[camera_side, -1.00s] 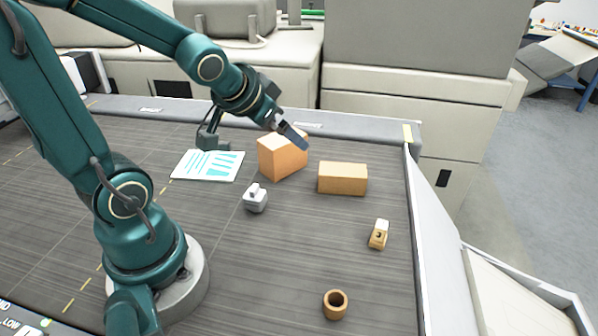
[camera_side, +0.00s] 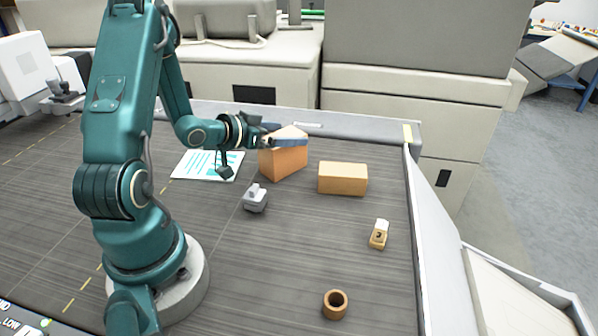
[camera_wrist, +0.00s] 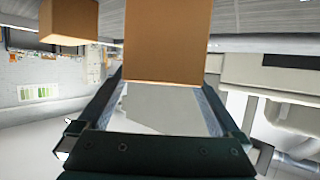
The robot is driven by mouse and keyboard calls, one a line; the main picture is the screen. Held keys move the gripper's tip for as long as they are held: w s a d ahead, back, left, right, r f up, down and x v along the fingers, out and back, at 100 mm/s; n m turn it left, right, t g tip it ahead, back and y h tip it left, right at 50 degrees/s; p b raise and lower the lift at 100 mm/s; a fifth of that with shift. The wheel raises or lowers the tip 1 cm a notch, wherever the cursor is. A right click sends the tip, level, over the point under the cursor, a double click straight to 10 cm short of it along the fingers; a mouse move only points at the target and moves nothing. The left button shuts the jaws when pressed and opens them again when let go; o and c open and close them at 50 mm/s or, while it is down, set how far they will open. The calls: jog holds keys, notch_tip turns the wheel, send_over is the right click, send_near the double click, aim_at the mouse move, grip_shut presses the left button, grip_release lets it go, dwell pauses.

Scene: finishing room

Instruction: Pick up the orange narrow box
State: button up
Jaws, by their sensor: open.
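The orange box (camera_side: 284,162) stands upright on the grey table in the side view, near the back edge. My gripper (camera_side: 284,136) is open and level at the top of this box, with one finger across its near upper part. In the wrist view the box (camera_wrist: 166,42) fills the upper middle, between or just beyond the two finger ends of my gripper (camera_wrist: 163,84). I cannot tell whether the fingers touch it.
A wider tan box (camera_side: 342,179) lies to the right; the wrist view shows a box (camera_wrist: 68,20) at upper left. A grey weight-like object (camera_side: 255,198), a small block (camera_side: 379,234), a brown ring (camera_side: 335,304) and a printed sheet (camera_side: 196,166) lie around. The table's front middle is clear.

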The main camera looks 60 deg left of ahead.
aim_at(292, 132)
jog(key=shift+x, duration=1.95)
jog(key=shift+c, duration=0.3)
jog(key=c, duration=1.4)
jog(key=shift+r, duration=0.15)
